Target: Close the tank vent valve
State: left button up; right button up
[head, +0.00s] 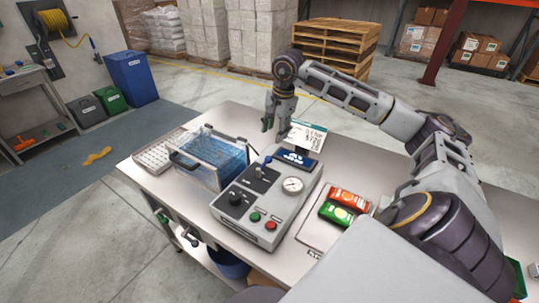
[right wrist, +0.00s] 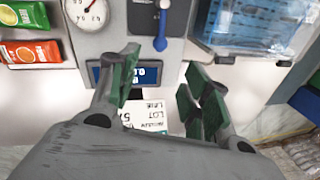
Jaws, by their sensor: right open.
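A lever with a blue knob, which I take for the tank vent valve (head: 267,162), is on the grey control box (head: 284,218) near its far end. In the right wrist view the blue lever (right wrist: 160,41) lies along its metal fitting, its round end toward my gripper. My right gripper (head: 272,124) is above the far side of the table, beyond the box. Its green-padded fingers (right wrist: 160,88) are spread and empty in the right wrist view, apart from the lever. The clear tank with blue contents (head: 240,176) stands left of the box. My left gripper does not show.
The box also has a gauge (head: 292,184), black knobs, green and red buttons, and a blue display (head: 297,159). Red and green packets (head: 337,216) lie in a tray at right. A white rack (head: 158,153) is left of the tank.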

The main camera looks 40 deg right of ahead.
send_over(269, 157)
jog(key=s, duration=0.2)
jog(key=shift+f, duration=2.75)
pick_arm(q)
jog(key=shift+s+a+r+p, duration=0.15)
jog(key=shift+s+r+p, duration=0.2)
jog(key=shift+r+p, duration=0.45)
pick_arm(e)
jog(key=shift+w+d+f, duration=0.1)
jog(key=shift+w+f, duration=0.2)
jog(key=shift+f, duration=1.05)
jog(key=shift+w+a+f, duration=0.1)
jog(key=shift+w+f, duration=0.25)
jog(key=shift+f, duration=1)
jog(key=shift+w+d+f, duration=0.1)
jog(key=shift+w+f, duration=0.2)
jog(key=shift+f, duration=1.05)
grip_shut()
